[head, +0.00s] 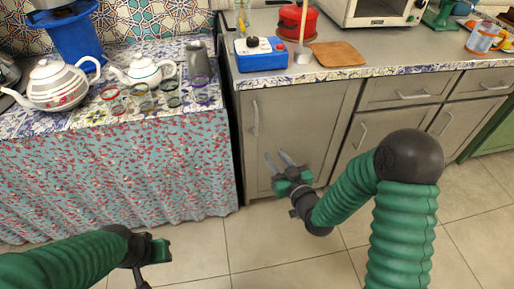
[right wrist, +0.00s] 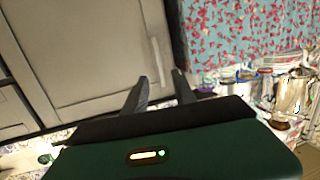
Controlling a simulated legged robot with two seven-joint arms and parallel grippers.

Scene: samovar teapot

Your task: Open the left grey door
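The left grey door (head: 305,122) is the cabinet door beside the curtained table, and it looks shut. Its upright handle (head: 255,118) is near the door's left edge. My right gripper (head: 278,158) is in front of the door's lower part, below and right of the handle, with its fingers apart and nothing between them.
A table with a floral curtain (head: 120,175) stands left of the door and holds teapots and glasses. More grey doors (head: 372,128) and drawers (head: 405,90) are to the right. The countertop (head: 400,65) holds a blue box (head: 260,54) and a red pot (head: 297,22). Tiled floor (head: 255,235) is clear in front.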

